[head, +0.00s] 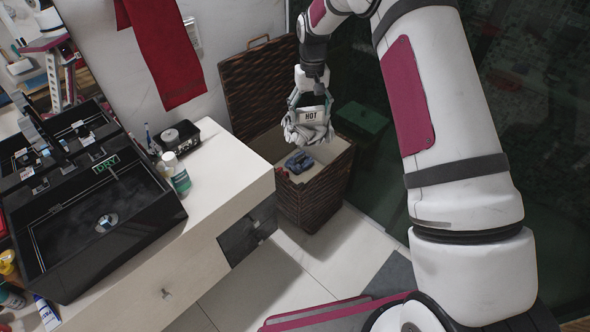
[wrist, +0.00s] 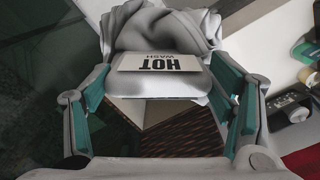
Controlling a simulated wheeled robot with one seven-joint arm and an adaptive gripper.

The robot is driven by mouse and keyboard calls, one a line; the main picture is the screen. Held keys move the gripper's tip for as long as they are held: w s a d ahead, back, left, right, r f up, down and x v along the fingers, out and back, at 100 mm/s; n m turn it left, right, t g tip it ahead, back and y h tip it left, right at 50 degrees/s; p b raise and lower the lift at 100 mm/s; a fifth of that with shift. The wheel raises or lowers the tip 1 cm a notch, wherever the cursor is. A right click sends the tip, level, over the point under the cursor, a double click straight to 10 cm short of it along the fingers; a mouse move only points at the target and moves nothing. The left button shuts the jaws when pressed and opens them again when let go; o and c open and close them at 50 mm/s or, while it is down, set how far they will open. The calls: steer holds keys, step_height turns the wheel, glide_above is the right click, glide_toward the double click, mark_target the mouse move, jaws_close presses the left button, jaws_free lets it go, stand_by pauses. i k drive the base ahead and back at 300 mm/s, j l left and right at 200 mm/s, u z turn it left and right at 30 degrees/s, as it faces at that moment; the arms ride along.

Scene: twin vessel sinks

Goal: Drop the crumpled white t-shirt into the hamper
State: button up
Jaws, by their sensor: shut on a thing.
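The crumpled white t-shirt (head: 308,132) is a greyish-white bundle with a "HOT WASH" label, held in my gripper (head: 309,108). In the wrist view the t-shirt (wrist: 165,45) sits between the two teal-padded fingers of my gripper (wrist: 165,88), label facing the camera. The hamper (head: 315,192) is a dark brown woven box with a pale lining, and its lid (head: 258,85) stands open at the back. The t-shirt hangs above the hamper's opening. The hamper's woven wall also shows below the t-shirt in the wrist view (wrist: 185,135). A dark blue cloth (head: 299,162) lies inside the hamper.
The white counter (head: 225,170) with a black vessel sink (head: 100,220) stands left of the hamper. A bottle (head: 176,173) and a black tray (head: 178,138) are on it. A red towel (head: 165,50) hangs behind. A green box (head: 362,119) is right of the hamper.

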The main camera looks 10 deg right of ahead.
mark_target(301, 176)
steer(key=i+l+u, duration=0.15)
steer(key=i+l, duration=0.15)
steer(key=i+l+u, duration=0.15)
steer(key=i+l, duration=0.15)
steer(key=l, duration=0.15)
steer(key=i+l+u, duration=0.15)
steer(key=l, duration=0.25)
steer(key=i, duration=0.1)
